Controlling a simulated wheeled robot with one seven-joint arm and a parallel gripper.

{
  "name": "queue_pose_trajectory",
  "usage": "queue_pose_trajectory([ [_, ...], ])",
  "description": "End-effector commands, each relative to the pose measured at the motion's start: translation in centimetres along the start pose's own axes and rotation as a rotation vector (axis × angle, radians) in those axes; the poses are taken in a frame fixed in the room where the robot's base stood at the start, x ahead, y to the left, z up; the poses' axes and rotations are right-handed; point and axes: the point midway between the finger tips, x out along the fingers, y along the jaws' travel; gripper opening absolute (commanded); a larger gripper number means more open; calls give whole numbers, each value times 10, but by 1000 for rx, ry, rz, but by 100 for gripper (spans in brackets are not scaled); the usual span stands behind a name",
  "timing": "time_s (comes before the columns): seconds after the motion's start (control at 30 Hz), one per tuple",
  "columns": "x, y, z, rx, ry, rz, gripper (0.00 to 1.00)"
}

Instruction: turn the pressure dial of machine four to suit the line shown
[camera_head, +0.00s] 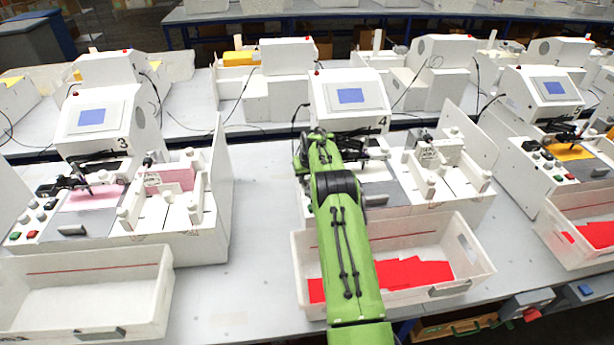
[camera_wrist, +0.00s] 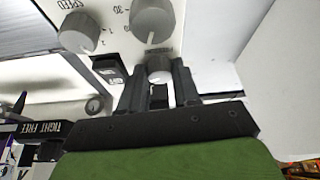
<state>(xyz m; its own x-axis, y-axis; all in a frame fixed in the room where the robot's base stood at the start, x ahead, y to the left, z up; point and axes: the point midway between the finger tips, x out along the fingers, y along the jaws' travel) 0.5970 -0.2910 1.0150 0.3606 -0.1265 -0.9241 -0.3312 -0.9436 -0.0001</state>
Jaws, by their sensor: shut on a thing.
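Machine four (camera_head: 376,104) is white and stands in the middle of the head view, with a "4" beside its tilted blue screen (camera_head: 350,96). The screen is too small to read a line there. My green arm covers its left control panel, and my gripper is hidden there. In the wrist view my gripper (camera_wrist: 159,75) is shut on a small grey dial (camera_wrist: 158,67), one finger on each side. A grey dial (camera_wrist: 78,33) marked SPEED is at upper left.
A black switch (camera_wrist: 108,70) sits left of my fingers. A black bar marked TIGHT FREE (camera_wrist: 40,129) is at lower left. A white bin (camera_head: 474,262) with red sheets stands before machine four. Machine three (camera_head: 140,120) is to the left, another machine (camera_head: 515,105) to the right.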

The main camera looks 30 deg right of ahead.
Motion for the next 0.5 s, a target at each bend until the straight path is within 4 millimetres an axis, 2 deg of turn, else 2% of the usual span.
queue_pose_trajectory([
  [0.13,1,2,0,-35,1,-15,1],
  [0.3,0,3,-1,-235,2,-100,1],
  [0.5,0,3,-2,-348,3,-144,1],
])
